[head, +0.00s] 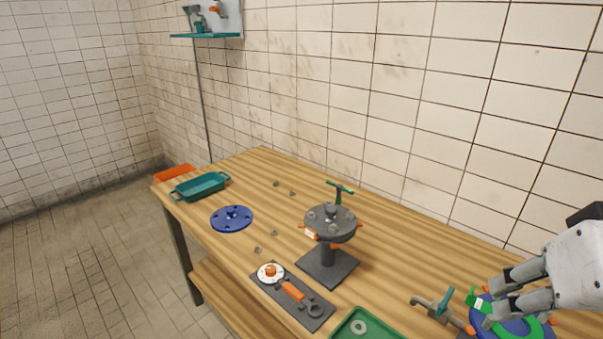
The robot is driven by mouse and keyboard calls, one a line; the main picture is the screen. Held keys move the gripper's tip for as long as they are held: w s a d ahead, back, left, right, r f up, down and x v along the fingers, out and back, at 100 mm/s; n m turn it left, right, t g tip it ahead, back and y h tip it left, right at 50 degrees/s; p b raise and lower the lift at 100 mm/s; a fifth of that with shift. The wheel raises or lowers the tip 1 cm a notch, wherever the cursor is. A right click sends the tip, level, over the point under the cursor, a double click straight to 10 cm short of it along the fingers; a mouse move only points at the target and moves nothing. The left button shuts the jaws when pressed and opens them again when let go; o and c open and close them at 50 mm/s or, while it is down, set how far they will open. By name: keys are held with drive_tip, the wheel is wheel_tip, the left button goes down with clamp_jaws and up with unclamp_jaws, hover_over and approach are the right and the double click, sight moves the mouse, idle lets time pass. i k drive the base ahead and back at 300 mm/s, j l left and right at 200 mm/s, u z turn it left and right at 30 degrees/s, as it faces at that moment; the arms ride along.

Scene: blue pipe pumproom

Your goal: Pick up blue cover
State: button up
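A round blue cover (231,218) with small holes and a raised middle lies flat on the left part of the wooden table (390,244). My gripper (486,302) is at the far right, well away from that cover, with its fingers spread apart. The fingers are over or beside another blue round part (512,328) with green pieces, partly hidden by them and cut off by the picture edge. I cannot tell whether the fingers touch it.
A grey flanged stand (329,226) with a green handle stands mid-table. Near it are a tool plate (308,309), a green tray (367,325) and a grey tap (438,306). Teal (201,186) and orange (174,173) trays sit far left. Loose nuts lie around. A tiled wall runs behind.

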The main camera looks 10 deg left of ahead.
sight(234, 217)
drive_tip(key=i+j, duration=0.2)
drive_tip(key=j, duration=0.15)
drive_tip(key=i+j+z, duration=0.15)
drive_tip(key=i+j, duration=0.25)
drive_tip(key=j, duration=0.3)
drive_tip(key=i+j+z, duration=0.1)
drive_tip(key=j, duration=0.25)
drive_tip(key=i+j, duration=0.25)
drive_tip(key=i+j+z, duration=0.15)
drive_tip(key=j, duration=0.35)
